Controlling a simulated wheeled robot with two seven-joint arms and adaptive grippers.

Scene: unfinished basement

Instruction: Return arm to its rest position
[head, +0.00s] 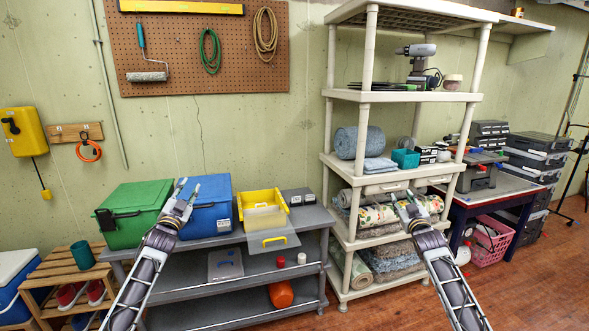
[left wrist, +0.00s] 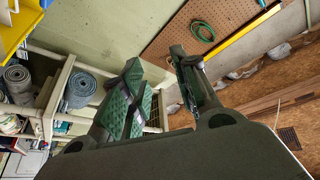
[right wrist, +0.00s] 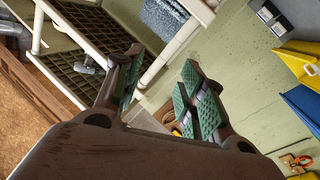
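My left gripper (head: 186,190) is raised in front of the blue bin on the left of the head view. In the left wrist view its two green-padded fingers (left wrist: 160,90) stand apart with nothing between them. My right gripper (head: 408,203) is raised in front of the cream shelf unit. In the right wrist view its fingers (right wrist: 160,95) are also apart and empty. Both arms come up from the bottom edge of the head view. Neither gripper visibly touches anything.
A grey bench (head: 311,216) carries a green bin (head: 130,215), a blue bin (head: 212,215) and a yellow bin (head: 262,205). The cream shelf unit (head: 400,97) stands right of it. A low wooden stand (head: 65,265) is at left. Bare wood floor (head: 540,275) lies at lower right.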

